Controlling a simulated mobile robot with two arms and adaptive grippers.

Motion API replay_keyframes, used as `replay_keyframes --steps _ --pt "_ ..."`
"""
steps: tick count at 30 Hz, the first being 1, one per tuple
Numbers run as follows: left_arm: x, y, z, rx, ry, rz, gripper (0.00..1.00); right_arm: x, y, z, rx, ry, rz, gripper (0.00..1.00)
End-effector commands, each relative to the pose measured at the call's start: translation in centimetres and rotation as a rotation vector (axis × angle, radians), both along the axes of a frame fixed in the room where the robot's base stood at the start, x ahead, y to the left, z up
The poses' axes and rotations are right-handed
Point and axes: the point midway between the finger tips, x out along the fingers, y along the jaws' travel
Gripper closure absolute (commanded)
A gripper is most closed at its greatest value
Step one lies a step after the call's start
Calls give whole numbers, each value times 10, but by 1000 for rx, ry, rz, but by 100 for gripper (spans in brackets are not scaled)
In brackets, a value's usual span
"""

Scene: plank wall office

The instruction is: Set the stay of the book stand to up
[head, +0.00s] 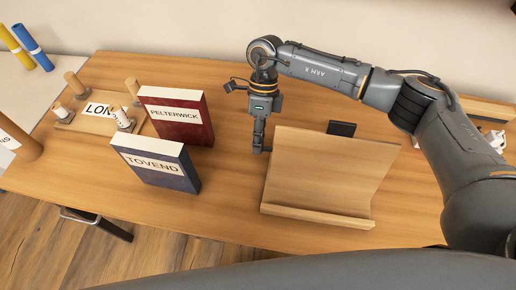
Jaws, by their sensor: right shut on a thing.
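The wooden book stand (325,170) stands on the table, its sloped board leaning back above a front ledge (318,216). My right gripper (262,149) points down at the left edge of the board. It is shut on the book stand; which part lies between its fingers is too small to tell. The stay is not clearly visible, as the board covers the space behind it. A dark flat piece (341,128) shows behind the board's top edge; I cannot tell whether it belongs to the stand. My left gripper is not in view.
A red book (178,118) and a blue book (156,168) stand upright left of the stand. A wooden board with pegs (72,122) and a label lies further left. White items (495,140) sit at the right. The table (240,205) is clear between the books and the stand.

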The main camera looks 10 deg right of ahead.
Motion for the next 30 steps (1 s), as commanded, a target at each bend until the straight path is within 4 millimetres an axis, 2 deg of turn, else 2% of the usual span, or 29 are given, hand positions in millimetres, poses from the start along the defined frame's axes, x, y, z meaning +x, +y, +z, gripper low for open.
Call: replay_keyframes --steps 1,9,27,28,30 --pt "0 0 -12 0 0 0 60 3 0 -4 11 29 -3 100" --pt "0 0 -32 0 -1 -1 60 7 -2 2 52 153 0 100" --pt "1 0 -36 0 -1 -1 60 9 -3 7 66 199 2 100" --pt "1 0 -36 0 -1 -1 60 9 -3 7 66 199 2 79" --pt "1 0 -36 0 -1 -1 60 9 -3 7 66 199 2 64"
